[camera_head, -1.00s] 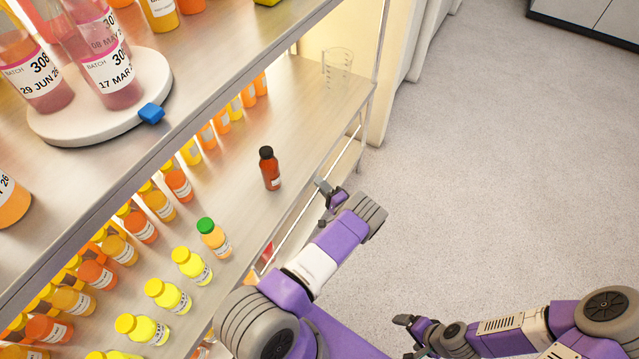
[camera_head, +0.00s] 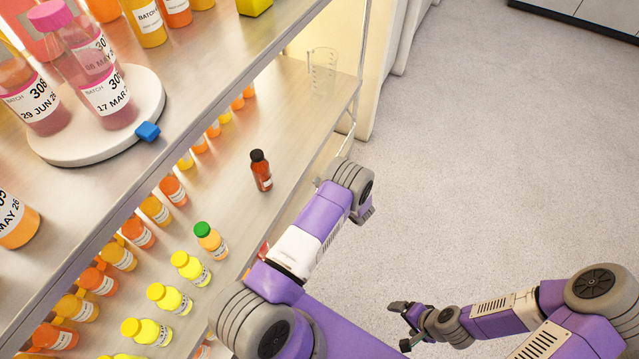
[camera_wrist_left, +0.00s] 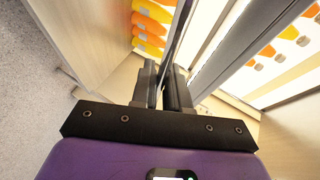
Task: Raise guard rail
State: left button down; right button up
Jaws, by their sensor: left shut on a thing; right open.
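The guard rail (camera_wrist_left: 181,32) is a thin metal bar. In the left wrist view it runs up and away from between my left gripper's fingers. My left gripper (camera_wrist_left: 164,84) is shut on it. In the head view my left wrist is at the front edge of the lower shelf, and it hides the fingertips and much of the rail. My right gripper (camera_head: 400,322) is open and empty over the floor at the lower right, apart from the shelf.
The lower shelf (camera_head: 285,130) holds rows of juice bottles, a dark-capped red bottle (camera_head: 261,171), a green-capped bottle (camera_head: 210,239) and a clear beaker (camera_head: 322,72). The upper shelf carries a white turntable (camera_head: 147,105) with pink bottles. Carpeted floor (camera_head: 480,150) to the right is clear.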

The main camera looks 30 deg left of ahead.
pick_arm(q)
jog(key=shift+s, duration=0.1)
jog(key=c, duration=1.2)
grip_release()
jog(key=p+v, duration=0.2)
jog(key=v, duration=0.5)
jog(key=shift+d+r, duration=0.15)
jog(key=shift+d, duration=0.1)
jog(key=shift+c, duration=0.4)
